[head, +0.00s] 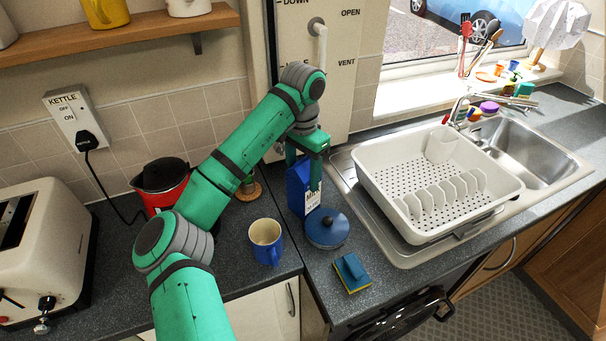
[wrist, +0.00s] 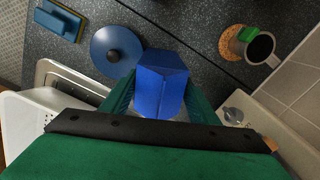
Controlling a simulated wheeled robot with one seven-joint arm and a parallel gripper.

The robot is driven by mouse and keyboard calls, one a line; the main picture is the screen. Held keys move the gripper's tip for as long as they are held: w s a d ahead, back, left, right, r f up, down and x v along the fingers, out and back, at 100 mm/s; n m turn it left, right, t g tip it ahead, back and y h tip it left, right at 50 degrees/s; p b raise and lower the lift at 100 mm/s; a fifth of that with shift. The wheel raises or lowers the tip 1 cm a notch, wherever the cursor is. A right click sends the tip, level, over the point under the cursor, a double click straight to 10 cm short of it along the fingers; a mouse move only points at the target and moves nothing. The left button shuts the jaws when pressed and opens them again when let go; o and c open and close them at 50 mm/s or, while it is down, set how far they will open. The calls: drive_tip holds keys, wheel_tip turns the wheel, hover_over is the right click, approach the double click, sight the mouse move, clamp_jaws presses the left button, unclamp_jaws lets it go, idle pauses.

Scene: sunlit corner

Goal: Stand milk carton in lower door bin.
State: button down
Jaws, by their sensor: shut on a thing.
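The milk carton (head: 298,187) is blue with a white label and stands upright on the dark counter, or very close above it; I cannot tell which. In the wrist view its blue gabled top (wrist: 162,78) sits between the fingers. My gripper (head: 308,150) is above the carton, pointing down, shut on its upper part; the gripper's fingers (wrist: 160,100) flank it in the wrist view. No fridge door bin can be made out in either view.
A blue round lid (head: 327,228) is close in front of the carton. A blue mug (head: 266,241), a sponge (head: 352,272) and a red kettle (head: 161,185) are nearby. A white dish rack (head: 400,213) stands on the right. A wooden shelf (head: 130,38) hangs above left.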

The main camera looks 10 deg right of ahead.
drive_tip(key=shift+f, duration=0.25)
drive_tip(key=c, duration=1)
unclamp_jaws()
drive_tip(key=shift+f, duration=0.1)
drive_tip(key=shift+c, duration=0.2)
drive_tip(key=o, duration=0.3)
drive_tip(key=shift+o, duration=0.2)
